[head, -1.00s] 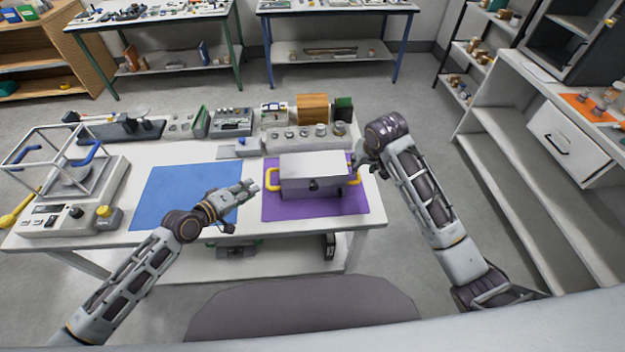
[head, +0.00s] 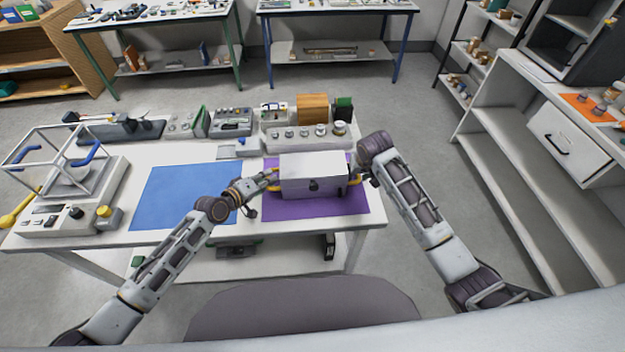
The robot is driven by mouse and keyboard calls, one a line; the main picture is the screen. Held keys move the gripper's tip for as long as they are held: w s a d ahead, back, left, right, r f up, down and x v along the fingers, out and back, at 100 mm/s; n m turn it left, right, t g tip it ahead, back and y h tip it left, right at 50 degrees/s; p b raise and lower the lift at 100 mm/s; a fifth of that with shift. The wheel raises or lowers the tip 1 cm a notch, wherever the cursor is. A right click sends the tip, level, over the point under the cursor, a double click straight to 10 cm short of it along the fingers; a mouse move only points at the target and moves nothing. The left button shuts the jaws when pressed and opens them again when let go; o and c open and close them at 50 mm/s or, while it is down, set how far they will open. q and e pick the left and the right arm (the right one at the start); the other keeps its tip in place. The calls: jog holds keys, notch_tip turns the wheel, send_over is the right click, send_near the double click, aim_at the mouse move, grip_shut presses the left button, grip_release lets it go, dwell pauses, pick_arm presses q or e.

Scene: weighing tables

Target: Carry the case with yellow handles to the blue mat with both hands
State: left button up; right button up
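The case (head: 314,178) is a pale grey box with a dark front latch and a yellow handle at each end. It rests on the purple mat (head: 300,209) on the right part of the table. The blue mat (head: 180,194) lies flat and bare to its left. My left gripper (head: 269,181) is at the case's left handle, its fingers overlapping the handle. My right gripper (head: 357,176) is at the right handle, partly hidden behind its own wrist. The fingers are too small to tell whether either grips.
A balance with a glass-like frame (head: 58,165) stands at the table's left end. A row of weights on a block (head: 310,138), a wooden box (head: 312,107) and instruments line the back edge. A chair back (head: 300,308) is in front of the table.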

pick_arm(q)
jog(key=shift+w+d+f, duration=0.15)
jog(key=shift+w+d, duration=0.05)
jog(key=shift+w, duration=0.05)
pick_arm(e)
jog(key=shift+w+f, duration=0.1)
jog(key=shift+f, duration=0.25)
pick_arm(q)
jog(key=shift+c, duration=0.3)
pick_arm(e)
jog(key=shift+c, duration=0.3)
pick_arm(q)
grip_shut()
pick_arm(e)
jog(key=c, duration=0.5)
grip_shut()
pick_arm(q)
jog(key=shift+w, duration=0.1)
pick_arm(e)
jog(key=shift+r, duration=0.1)
